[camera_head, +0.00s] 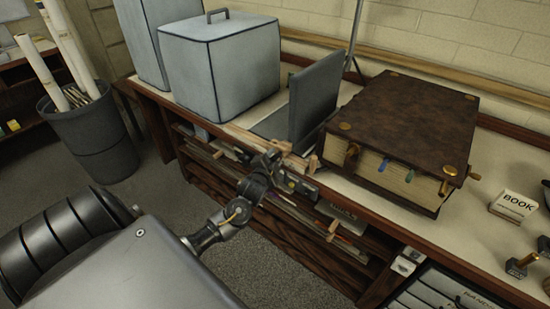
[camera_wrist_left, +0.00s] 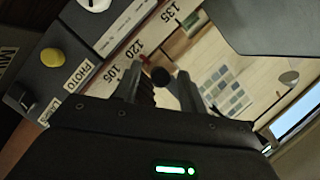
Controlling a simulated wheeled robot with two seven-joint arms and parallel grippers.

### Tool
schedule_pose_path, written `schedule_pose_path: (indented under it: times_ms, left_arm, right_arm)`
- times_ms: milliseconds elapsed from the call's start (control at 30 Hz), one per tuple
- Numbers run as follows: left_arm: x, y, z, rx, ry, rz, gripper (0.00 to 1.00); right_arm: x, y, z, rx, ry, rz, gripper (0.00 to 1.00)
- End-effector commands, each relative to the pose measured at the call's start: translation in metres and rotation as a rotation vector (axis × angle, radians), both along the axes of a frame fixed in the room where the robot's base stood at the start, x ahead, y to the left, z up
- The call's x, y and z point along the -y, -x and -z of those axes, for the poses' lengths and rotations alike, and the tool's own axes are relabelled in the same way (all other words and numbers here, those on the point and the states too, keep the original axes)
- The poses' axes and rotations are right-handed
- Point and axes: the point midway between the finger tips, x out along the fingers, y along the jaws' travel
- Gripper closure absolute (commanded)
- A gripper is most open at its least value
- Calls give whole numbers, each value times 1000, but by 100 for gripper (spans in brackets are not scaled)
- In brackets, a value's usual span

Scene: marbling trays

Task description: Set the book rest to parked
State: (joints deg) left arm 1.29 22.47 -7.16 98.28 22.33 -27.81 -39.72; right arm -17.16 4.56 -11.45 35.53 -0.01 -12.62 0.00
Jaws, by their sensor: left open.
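The book rest (camera_head: 318,92) stands on the bench as a grey upright panel above a flat grey base, left of the large brown book (camera_head: 405,110). My left gripper (camera_head: 297,165) is at the bench's front edge, just in front of the base. In the left wrist view the gripper (camera_wrist_left: 158,82) is open. A dark round knob (camera_wrist_left: 160,77) shows between its fingertips; whether they touch it I cannot tell. A white scale (camera_wrist_left: 138,48) reads 105, 120 and 135. My right gripper is out of view.
A pale blue covered box (camera_head: 225,65) stands left of the rest. A BOOK sign (camera_head: 515,205) and small stamps (camera_head: 522,264) are at right. Shelves lie below the bench edge. A bin of rolled paper (camera_head: 95,130) stands on the floor at left.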

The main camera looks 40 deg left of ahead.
Motion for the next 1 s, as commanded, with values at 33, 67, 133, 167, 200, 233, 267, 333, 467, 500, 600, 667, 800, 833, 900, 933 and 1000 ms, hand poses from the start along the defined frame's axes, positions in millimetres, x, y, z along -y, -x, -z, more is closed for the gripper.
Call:
schedule_pose_path:
  times_ms: [33, 67, 133, 167, 200, 233, 267, 333, 467, 500, 600, 667, 800, 833, 900, 933, 1000]
  left_arm:
    - [-2, -5, 1, -1, 0, 0, 59]
    - [-3, -7, 1, -1, 0, 1, 59]
    - [-4, -11, 3, -2, 1, 0, 59]
    - [-4, -12, 3, -2, 1, 0, 59]
    - [-5, -13, 3, -1, 0, 0, 59]
    - [-5, -13, 3, -1, 0, 1, 59]
    - [-5, -13, 4, -1, 0, 1, 59]
    - [-5, -13, 4, -1, 0, 1, 59]
    - [-5, -13, 3, -1, 0, 1, 59]
    - [-5, -13, 4, -1, 0, 1, 64]
    - [-5, -13, 4, -1, 0, 1, 77]
    - [-5, -13, 4, -2, 1, 1, 85]
    - [-5, -13, 4, -2, 1, 1, 100]
    - [-5, -13, 4, -2, 1, 1, 100]
    - [-5, -13, 4, -2, 1, 1, 100]
    - [-5, -13, 4, -2, 1, 1, 100]
    - [-5, -13, 4, -2, 1, 1, 100]
  right_arm:
    - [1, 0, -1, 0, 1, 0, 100]
    - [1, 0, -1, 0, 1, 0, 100]
    - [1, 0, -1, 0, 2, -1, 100]
    - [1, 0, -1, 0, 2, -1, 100]
    - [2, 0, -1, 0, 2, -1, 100]
    - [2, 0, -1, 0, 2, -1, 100]
    - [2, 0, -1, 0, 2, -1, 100]
    - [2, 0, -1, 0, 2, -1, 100]
    - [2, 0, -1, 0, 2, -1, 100]
    - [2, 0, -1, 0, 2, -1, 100]
    - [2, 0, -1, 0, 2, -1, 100]
    - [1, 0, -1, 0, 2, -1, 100]
    - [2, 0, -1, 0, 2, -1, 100]
    - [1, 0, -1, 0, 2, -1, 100]
    - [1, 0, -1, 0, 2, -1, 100]
    - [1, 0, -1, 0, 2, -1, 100]
    - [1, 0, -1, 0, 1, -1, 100]
